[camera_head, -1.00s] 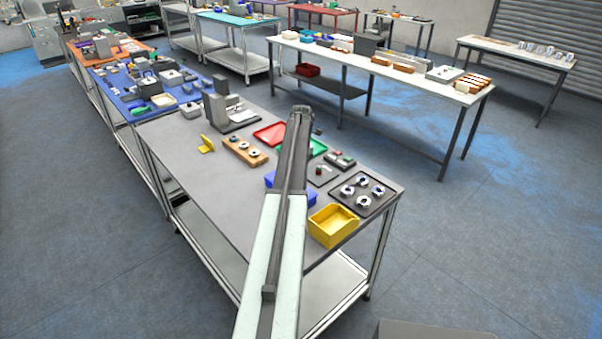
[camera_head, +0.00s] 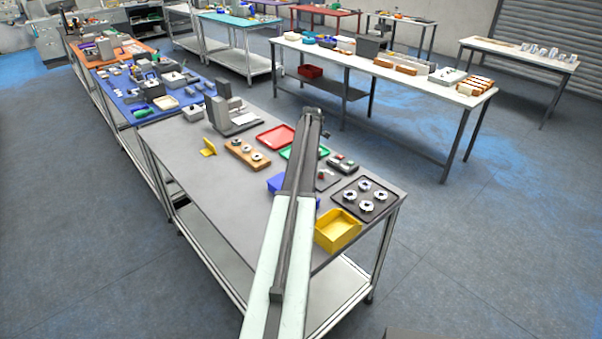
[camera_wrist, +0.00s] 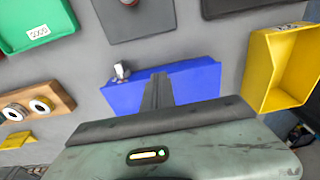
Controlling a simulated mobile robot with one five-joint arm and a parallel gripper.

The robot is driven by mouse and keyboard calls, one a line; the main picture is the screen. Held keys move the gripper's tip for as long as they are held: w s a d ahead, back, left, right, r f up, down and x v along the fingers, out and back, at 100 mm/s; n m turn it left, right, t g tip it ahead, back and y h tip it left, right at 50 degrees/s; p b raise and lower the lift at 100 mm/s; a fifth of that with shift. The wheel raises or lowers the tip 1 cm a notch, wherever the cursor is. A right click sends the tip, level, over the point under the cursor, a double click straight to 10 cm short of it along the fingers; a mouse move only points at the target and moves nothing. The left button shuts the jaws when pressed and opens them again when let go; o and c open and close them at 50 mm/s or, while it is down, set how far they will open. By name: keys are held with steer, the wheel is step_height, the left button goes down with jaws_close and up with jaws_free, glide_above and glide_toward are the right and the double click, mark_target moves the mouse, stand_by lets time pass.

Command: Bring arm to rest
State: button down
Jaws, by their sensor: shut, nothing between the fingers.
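My arm reaches from the bottom of the head view out over the grey table (camera_head: 205,185). Its far end is above the table's right half, beside the red and green trays. In the wrist view, my gripper (camera_wrist: 157,88) shows as narrow dark fingers held together with nothing between them. The fingers appear in front of a blue bin (camera_wrist: 200,80), which also shows in the head view (camera_head: 277,184), partly hidden by my arm. I cannot tell the height of the fingers above the bin. The gripper is not clearly seen in the head view.
A yellow bin (camera_head: 338,232) stands close right of my arm. A dark tray with white-and-dark round parts (camera_head: 367,196) is behind it. A red tray (camera_head: 276,136), green tray (camera_wrist: 35,22) and wooden block (camera_head: 247,153) are near. The table's left front is clear.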

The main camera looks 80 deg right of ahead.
step_height(320, 180, up, 7)
steer(key=p, duration=0.5)
steer(key=shift+w+f, duration=0.15)
steer(key=shift+w, duration=0.25)
